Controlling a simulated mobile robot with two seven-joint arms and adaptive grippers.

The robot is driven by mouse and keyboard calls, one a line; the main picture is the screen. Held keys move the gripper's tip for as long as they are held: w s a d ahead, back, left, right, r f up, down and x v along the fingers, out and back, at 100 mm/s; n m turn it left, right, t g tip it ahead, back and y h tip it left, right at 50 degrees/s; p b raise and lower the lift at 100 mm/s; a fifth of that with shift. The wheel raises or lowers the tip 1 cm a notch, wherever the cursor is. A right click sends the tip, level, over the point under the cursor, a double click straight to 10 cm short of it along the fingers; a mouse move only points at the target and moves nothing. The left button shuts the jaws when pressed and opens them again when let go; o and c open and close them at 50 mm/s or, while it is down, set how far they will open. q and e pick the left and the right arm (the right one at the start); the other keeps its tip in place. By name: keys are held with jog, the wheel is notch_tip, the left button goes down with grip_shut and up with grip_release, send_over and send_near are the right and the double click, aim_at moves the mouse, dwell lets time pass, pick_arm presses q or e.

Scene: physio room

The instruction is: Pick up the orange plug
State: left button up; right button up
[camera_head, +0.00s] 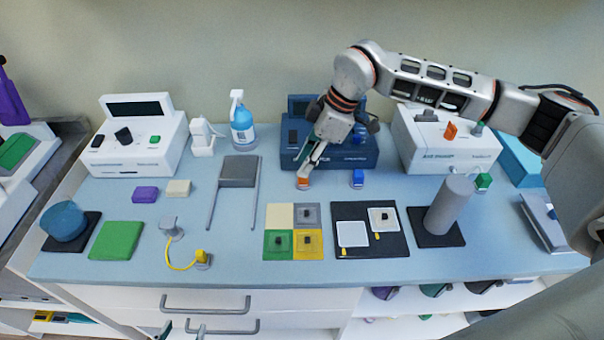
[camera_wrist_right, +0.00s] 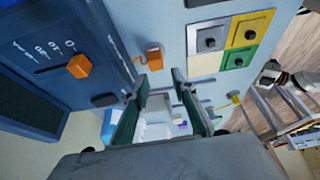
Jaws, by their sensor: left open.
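The orange plug (camera_head: 303,183) sits upright on the table in front of the dark blue device, at the tips of my right gripper (camera_head: 308,171). In the right wrist view the orange plug (camera_wrist_right: 154,60) stands just beyond the fingertips, nearer the left finger in the picture. My right gripper (camera_wrist_right: 161,76) has its two fingers apart there, with nothing held between them. Tips of my left gripper (camera_head: 182,330) show apart at the bottom edge, in front of the drawers and away from the plug.
The dark blue device (camera_head: 350,153) stands close behind the plug, with an orange knob (camera_wrist_right: 79,66) on its face. A blue plug (camera_head: 357,178) is to the right. A grey two-legged frame (camera_head: 238,171) is left, and coloured tiles (camera_head: 279,214) lie in front.

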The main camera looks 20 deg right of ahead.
jog(key=p+x, duration=0.1)
jog(key=x, duration=0.3)
jog(key=shift+w+d+f, duration=0.1)
jog(key=shift+w+f, duration=0.05)
jog(key=shift+f, duration=0.1)
jog(key=shift+w+f, duration=0.1)
jog(key=shift+f, duration=0.45)
jog(key=c, duration=0.6)
pick_arm(q)
jog(key=shift+w+r, duration=0.3)
jog(key=shift+r, duration=0.5)
